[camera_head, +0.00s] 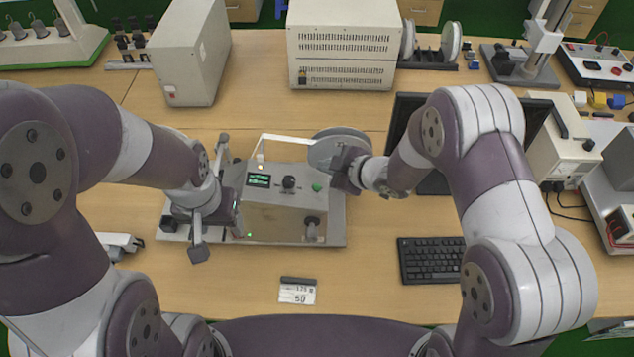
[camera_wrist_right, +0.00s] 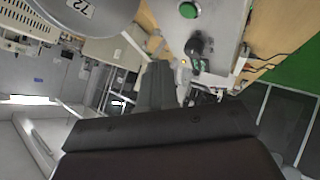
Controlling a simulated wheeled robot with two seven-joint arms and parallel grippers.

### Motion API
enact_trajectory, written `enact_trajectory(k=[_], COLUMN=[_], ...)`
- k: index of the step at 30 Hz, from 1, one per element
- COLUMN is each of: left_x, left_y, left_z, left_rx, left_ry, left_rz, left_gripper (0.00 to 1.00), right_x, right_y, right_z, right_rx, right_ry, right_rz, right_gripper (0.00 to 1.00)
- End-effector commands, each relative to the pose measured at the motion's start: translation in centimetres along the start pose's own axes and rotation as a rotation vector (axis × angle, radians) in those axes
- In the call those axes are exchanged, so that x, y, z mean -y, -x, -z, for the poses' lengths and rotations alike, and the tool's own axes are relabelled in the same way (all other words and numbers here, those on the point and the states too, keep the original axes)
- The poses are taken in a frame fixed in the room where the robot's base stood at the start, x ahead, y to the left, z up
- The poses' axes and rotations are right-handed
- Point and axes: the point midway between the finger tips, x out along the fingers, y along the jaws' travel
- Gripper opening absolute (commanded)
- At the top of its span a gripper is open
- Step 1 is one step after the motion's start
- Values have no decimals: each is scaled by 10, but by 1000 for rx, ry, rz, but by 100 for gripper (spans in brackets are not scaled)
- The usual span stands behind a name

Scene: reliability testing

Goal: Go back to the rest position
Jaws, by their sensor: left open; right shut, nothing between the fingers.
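The grey testing device (camera_head: 285,210) stands on the wooden table in front of me, with a small lit display, dark knobs and a green button. A round grey disc (camera_head: 330,150) sits at its back right. My left gripper (camera_head: 210,198) is open at the device's left end, with its fingers spread. My right gripper (camera_head: 347,170) is shut and empty, beside or over the disc; contact cannot be told. In the right wrist view its fingers (camera_wrist_right: 162,85) are together. The disc (camera_wrist_right: 85,12) and green button (camera_wrist_right: 188,10) also show there.
A large beige box (camera_head: 342,45) and a smaller one (camera_head: 190,50) stand behind. A monitor (camera_head: 400,115) and keyboard (camera_head: 431,260) are to the right. A small label card (camera_head: 297,291) lies in front. The table's front middle is mostly clear.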

Motion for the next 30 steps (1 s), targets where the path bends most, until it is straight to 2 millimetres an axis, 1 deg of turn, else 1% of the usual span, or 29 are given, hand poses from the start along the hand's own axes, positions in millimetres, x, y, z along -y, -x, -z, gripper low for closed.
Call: enact_trajectory(k=[11, 13, 14, 16, 17, 18, 19, 20, 21, 22, 23, 24, 27, 29, 30], left_x=[0, 0, 0, 0, 0, 0, 0, 0, 0, 0, 0, 0, 0, 0, 0], left_y=[0, 0, 0, -1, 0, -1, -4, -8, -13, -17, -21, -26, -38, -44, -47], left_z=[0, 0, 0, 0, 0, 0, 0, -1, -2, -2, -2, -3, -5, -5, -6], left_rx=[0, 0, 0, 0, 0, 0, 0, 0, 0, 0, 0, 0, 0, 0, 0], left_ry=[0, 0, 0, 0, 0, 0, 0, 0, 0, 0, 0, 0, 0, 0, 0], left_rz=[0, 0, 0, 0, 0, 0, 0, 0, 0, 0, 0, 0, 0, 0, 0], left_gripper=[59, 59, 59, 59, 59, 59, 59, 59, 59, 59, 59, 59, 59, 59, 59], right_x=[0, 1, 2, 11, 17, 24, 28, 33, 41, 49, 58, 72, 103, 112, 111], right_y=[0, 0, 0, 4, 10, 27, 44, 63, 91, 112, 132, 157, 205, 221, 226], right_z=[0, -3, -8, -32, -46, -66, -80, -92, -103, -108, -110, -110, -99, -91, -88], right_rx=[0, 13, 38, 149, 223, 353, 456, 554, 673, 750, 816, 891, 993, 994, 973], right_ry=[0, -12, -27, -108, -167, -272, -365, -463, -595, -691, -786, -905, -1160, -1253, -1281], right_rz=[0, 4, 7, 20, 25, 21, 9, -7, -29, -44, -57, -70, -97, -117, -138], right_gripper=[0, 0, 0, 0, 0, 0, 0, 0, 0, 0, 0, 0, 0, 0, 0])
